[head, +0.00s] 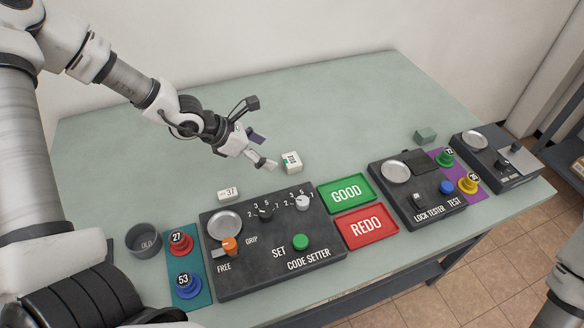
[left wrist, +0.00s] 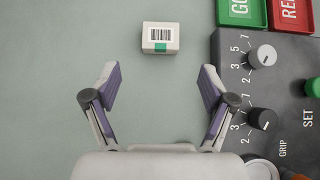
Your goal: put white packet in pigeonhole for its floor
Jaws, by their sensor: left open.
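No pigeonholes show in either view. My right gripper is not in view.
A code setter panel (head: 273,262) with knobs stands at the front. Green GOOD (head: 345,192) and red REDO (head: 366,227) trays lie beside it, then a lock tester (head: 420,207). A white "37" tag (head: 228,195) stands behind the panel. The table's back is clear.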

